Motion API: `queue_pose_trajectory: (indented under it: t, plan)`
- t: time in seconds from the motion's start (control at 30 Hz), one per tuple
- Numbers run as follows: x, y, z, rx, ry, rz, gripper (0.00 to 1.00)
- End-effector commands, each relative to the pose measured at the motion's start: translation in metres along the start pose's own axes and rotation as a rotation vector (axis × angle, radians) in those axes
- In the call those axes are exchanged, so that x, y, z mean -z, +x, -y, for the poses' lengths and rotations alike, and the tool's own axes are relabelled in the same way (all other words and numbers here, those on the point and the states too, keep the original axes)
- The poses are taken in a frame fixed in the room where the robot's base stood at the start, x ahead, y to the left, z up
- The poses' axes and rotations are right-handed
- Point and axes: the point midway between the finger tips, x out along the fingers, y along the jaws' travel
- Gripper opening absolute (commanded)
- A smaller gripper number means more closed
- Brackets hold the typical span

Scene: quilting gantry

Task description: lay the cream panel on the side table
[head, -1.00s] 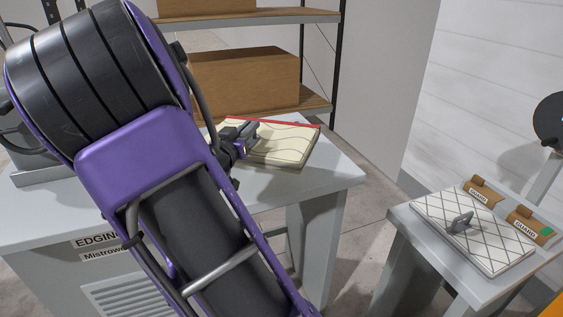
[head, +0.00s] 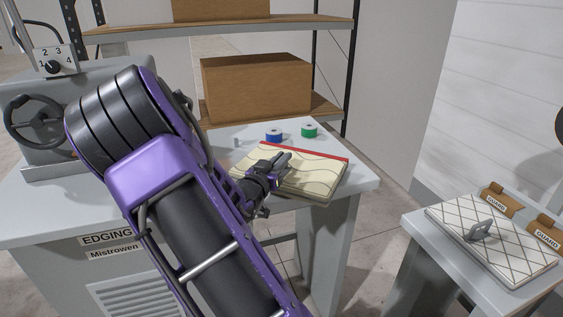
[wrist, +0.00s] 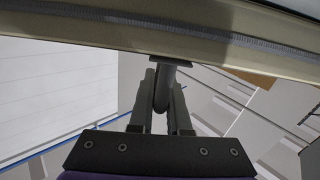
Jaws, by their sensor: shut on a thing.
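The cream panel (head: 318,176) has wavy dark lines and a red strip along its far edge. It is roughly flat, over the right end of the grey edging table (head: 361,182). I cannot tell whether it touches the top. My gripper (head: 274,166) is shut on the panel's grey handle; the wrist view shows the handle between the fingers (wrist: 163,98) and the panel's edge (wrist: 200,38) across the top. A small side table (head: 436,250) at the right holds a white panel (head: 497,244) with a diamond pattern and a grey handle.
A blue spool (head: 274,136) and a green spool (head: 309,131) stand behind the cream panel. Two brown guards (head: 495,199) lie by the white panel, which covers much of the side table. A shelf with a cardboard box (head: 256,88) stands behind. A floor gap separates the tables.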

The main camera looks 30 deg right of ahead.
Motion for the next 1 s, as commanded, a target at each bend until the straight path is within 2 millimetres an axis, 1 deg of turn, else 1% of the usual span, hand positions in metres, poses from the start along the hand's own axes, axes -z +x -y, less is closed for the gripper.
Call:
queue_pose_trajectory:
  t: [0.17,0.2,0.33,0.6,0.7,0.77,0.83,1.0]
  plan:
    - [0.0,0.0,0.001,0.002,-0.002,0.001,0.0]
    - [-0.001,-0.001,0.001,0.002,-0.002,0.002,0.22]
    - [-0.001,-0.001,0.001,0.002,-0.002,0.002,0.45]
    - [0.0,-0.001,0.001,0.002,-0.001,0.002,0.45]
    - [0.0,-0.006,0.001,0.004,-0.001,0.002,0.45]
    - [0.0,-0.013,0.002,0.005,-0.001,0.003,0.45]
    - [0.001,-0.024,0.002,0.005,0.0,0.003,0.45]
    - [0.001,-0.061,0.002,0.007,-0.001,0.004,0.45]
